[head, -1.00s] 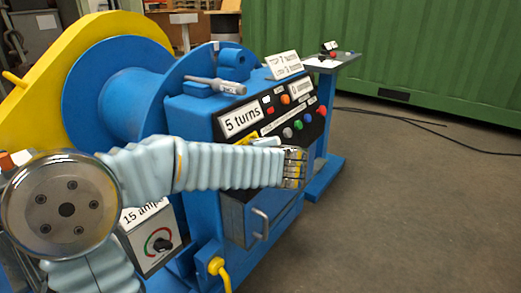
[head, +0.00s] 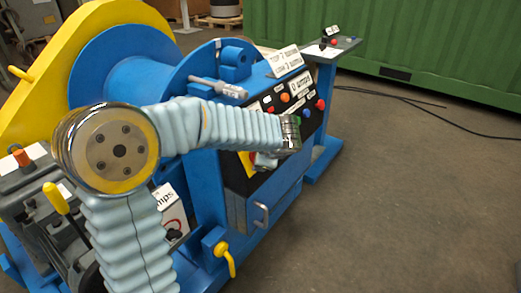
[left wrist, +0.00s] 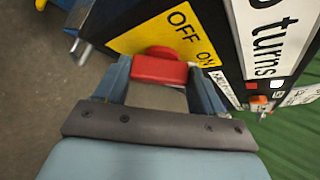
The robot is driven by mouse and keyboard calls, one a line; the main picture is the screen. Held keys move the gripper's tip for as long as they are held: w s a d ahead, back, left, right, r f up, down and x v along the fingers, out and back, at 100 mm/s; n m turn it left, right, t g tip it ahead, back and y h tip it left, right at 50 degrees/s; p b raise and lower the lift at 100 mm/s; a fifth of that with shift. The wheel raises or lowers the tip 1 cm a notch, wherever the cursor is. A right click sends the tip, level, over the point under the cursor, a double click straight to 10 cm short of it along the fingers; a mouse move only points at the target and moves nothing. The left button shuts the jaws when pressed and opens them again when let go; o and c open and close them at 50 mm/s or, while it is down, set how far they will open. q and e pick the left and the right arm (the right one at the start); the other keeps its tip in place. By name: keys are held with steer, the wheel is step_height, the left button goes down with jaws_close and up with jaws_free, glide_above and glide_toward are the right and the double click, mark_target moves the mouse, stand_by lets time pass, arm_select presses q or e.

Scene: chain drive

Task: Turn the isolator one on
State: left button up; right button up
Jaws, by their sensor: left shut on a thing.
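The red isolator handle (left wrist: 160,66) sits on a yellow plate (left wrist: 140,40) marked OFF and ON, at the top middle of the left wrist view. My left gripper (left wrist: 160,76) has one finger on each side of the handle and is shut on it. Which mark the handle points to I cannot tell. In the head view my left gripper (head: 267,161) is at the lower part of the black control panel (head: 230,178). My right gripper is not in view.
A "5 turns" label (left wrist: 270,35) is close beside the yellow plate in the left wrist view. Coloured buttons (head: 285,97) are above my forearm on the panel. A drawer handle (head: 261,215) sticks out below. The floor to the right is open.

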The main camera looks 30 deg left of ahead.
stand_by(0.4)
arm_select(q)
steer(key=o, duration=1)
steer(key=shift+o, duration=0.2)
steer(key=v, duration=1.3)
steer(key=shift+s+d+r, duration=0.15)
steer(key=shift+d+r, duration=0.1)
steer(key=shift+f, duration=0.1)
